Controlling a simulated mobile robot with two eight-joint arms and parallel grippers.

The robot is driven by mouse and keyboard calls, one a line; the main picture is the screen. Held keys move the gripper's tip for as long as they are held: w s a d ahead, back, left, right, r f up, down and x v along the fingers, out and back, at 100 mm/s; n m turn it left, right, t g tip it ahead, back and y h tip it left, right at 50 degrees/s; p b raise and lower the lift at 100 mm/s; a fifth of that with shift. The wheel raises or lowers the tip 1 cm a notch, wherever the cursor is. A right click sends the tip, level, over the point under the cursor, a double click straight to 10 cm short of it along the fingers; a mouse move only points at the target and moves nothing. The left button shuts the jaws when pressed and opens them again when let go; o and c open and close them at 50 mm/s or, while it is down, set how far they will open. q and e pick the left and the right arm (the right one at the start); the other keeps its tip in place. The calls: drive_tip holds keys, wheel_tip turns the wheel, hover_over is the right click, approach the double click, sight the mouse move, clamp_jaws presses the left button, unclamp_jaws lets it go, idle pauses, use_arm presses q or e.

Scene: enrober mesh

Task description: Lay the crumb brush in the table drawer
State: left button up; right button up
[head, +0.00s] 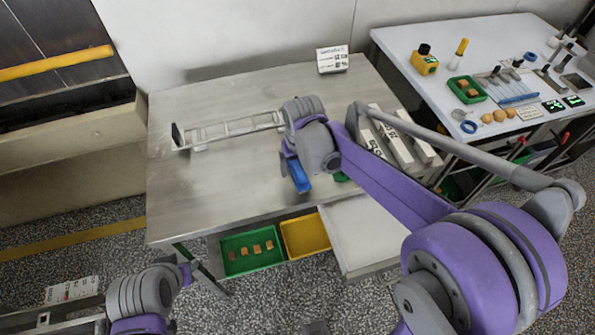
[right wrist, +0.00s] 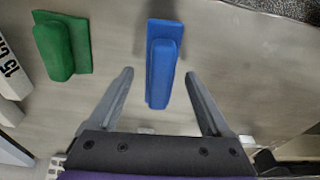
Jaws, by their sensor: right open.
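A blue brush-shaped piece (right wrist: 162,70) with a raised grip lies on the steel table (head: 215,190); in the head view it shows (head: 300,177) just below my right wrist. A similar green piece (right wrist: 65,45) lies to its left in the wrist view, mostly hidden behind my arm in the head view (head: 341,177). I cannot tell by shape which is the crumb brush; no bristles show. My right gripper (right wrist: 160,74) is open, its fingers either side of the blue piece, not closed on it. The white table drawer (head: 365,228) is pulled out and looks empty.
Green (head: 268,263) and yellow (head: 305,236) bins sit below the table's front edge, left of the drawer; the green one holds brown pieces. White labelled bars (head: 392,140) lie right of my wrist. A sign (head: 332,59) stands at the back. A white side table (head: 450,40) carries tools.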

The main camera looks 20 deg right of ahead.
clamp_jaws()
idle(0.4)
